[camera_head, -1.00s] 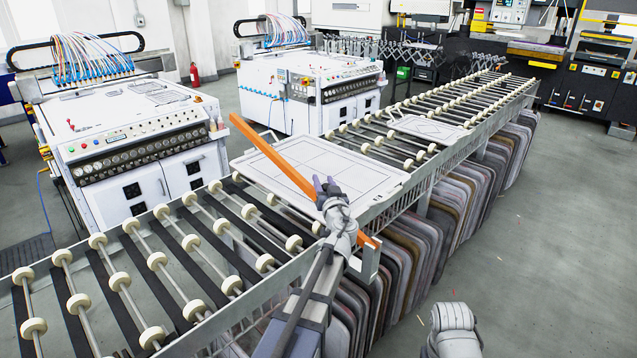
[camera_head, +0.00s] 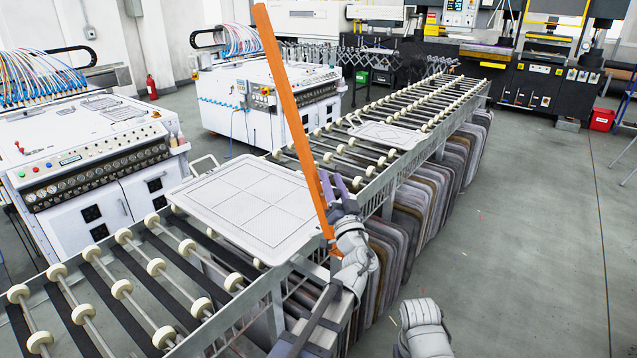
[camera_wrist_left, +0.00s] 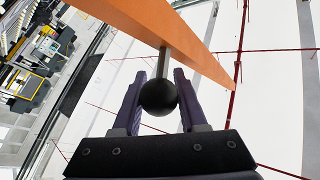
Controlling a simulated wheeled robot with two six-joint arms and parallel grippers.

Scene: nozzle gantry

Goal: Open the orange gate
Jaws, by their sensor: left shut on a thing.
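The orange gate (camera_head: 288,110) is a long flat bar at the near side of the roller conveyor. It stands steeply raised, leaning left at its top. Its lower end is by my left wrist at the conveyor's edge. My left gripper (camera_head: 340,186) is at the lower part of the bar. In the left wrist view, the purple fingers (camera_wrist_left: 157,92) are shut around a black ball knob (camera_wrist_left: 158,97), joined by a short stem to the orange gate (camera_wrist_left: 165,30). My right gripper is not visible; only a white part of that arm shows at the bottom.
A white tray (camera_head: 245,205) lies on the rollers just left of the gate, and a smaller tray (camera_head: 385,134) lies farther along. White machines stand behind the conveyor. Panels (camera_head: 410,215) hang under it.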

